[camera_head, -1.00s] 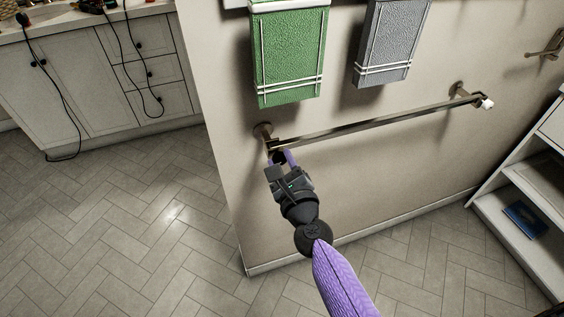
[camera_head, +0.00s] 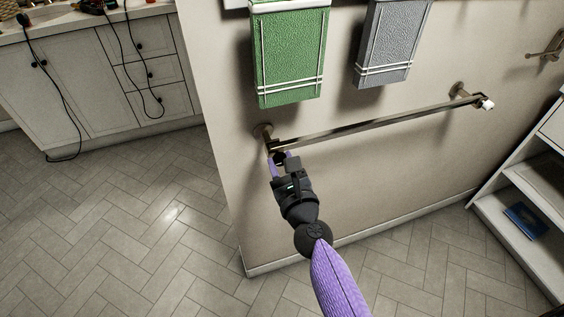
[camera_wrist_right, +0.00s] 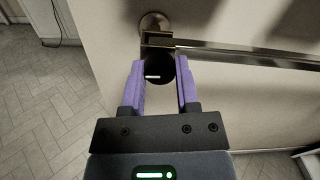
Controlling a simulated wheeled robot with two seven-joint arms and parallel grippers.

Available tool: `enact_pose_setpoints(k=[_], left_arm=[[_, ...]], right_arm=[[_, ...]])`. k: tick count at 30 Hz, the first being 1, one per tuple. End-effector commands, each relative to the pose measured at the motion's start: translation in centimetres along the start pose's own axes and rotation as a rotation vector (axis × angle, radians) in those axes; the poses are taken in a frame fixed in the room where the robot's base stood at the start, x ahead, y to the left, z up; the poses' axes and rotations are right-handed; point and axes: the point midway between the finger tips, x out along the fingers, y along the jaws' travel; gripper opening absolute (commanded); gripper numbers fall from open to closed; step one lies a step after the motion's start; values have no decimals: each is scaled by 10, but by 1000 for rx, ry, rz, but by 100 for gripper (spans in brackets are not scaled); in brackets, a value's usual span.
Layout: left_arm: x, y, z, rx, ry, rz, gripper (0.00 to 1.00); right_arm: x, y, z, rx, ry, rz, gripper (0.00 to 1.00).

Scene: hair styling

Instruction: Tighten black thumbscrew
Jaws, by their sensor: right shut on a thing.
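The black thumbscrew (camera_wrist_right: 158,68) is a dark round knob with a small white mark, under the left end of the towel bar (camera_head: 375,120). In the right wrist view it sits between the purple fingers of my right gripper (camera_wrist_right: 160,80), which is shut on it. In the head view my right gripper (camera_head: 279,162) reaches up to the bar's left bracket, and its fingers mostly hide the thumbscrew. The bar also shows in the right wrist view (camera_wrist_right: 250,57). My left gripper is in neither view.
A green towel (camera_head: 290,55) and a grey towel (camera_head: 392,42) hang above the bar. A white cabinet (camera_head: 95,85) with hanging cords stands at the left. A white shelf (camera_head: 520,225) holding a blue item (camera_head: 525,220) stands at the right. The tiled floor at the lower left is clear.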

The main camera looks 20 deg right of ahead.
Motion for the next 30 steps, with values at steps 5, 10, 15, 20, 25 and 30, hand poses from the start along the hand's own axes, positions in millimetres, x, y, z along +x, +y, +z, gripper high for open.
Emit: enact_pose_setpoints(k=[5, 10, 15, 20, 25, 30], left_arm=[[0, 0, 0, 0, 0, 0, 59], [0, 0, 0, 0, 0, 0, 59], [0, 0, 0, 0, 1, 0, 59], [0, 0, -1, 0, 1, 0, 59], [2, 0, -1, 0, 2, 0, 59], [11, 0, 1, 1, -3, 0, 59]], right_arm=[[-1, 1, -2, -1, 6, 1, 43], [0, 0, -2, -1, 4, 1, 74], [0, 0, -1, -1, 2, 0, 74], [-7, 0, -1, -1, 2, 0, 74], [-43, 1, -3, -2, 5, 2, 74], [-82, 1, -4, -1, 5, 1, 74]])
